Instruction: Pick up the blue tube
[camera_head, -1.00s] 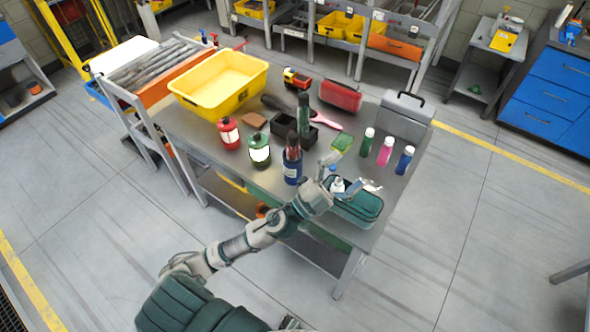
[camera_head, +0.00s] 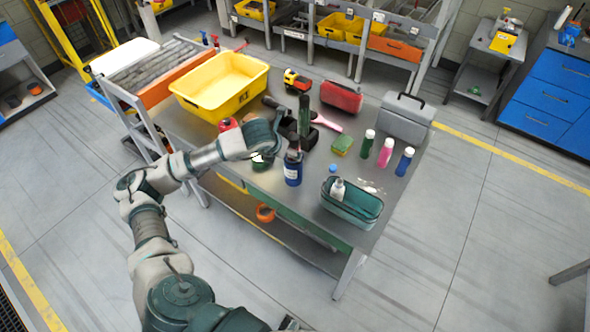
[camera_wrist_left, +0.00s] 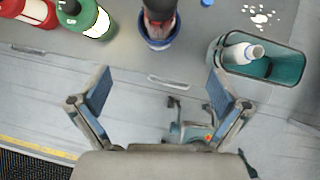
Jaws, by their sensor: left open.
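The blue tube (camera_head: 404,161) stands upright with a white cap at the right side of the table, in the head view. It is the nearest of a row with a pink tube (camera_head: 385,152) and a green tube (camera_head: 367,144). The wrist view does not show it. My left gripper (camera_head: 272,137) is above the table's left-middle part, well left of the blue tube. In the left wrist view its two fingers (camera_wrist_left: 158,95) are spread wide with nothing between them. My right gripper is not in view.
A blue cup with dark-handled items (camera_head: 293,172) stands near the gripper; it also shows in the wrist view (camera_wrist_left: 158,32). A teal case (camera_head: 345,212) holding a white bottle is at the front right. A yellow bin (camera_head: 205,105), red case (camera_head: 341,97) and grey toolbox (camera_head: 403,122) stand farther back.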

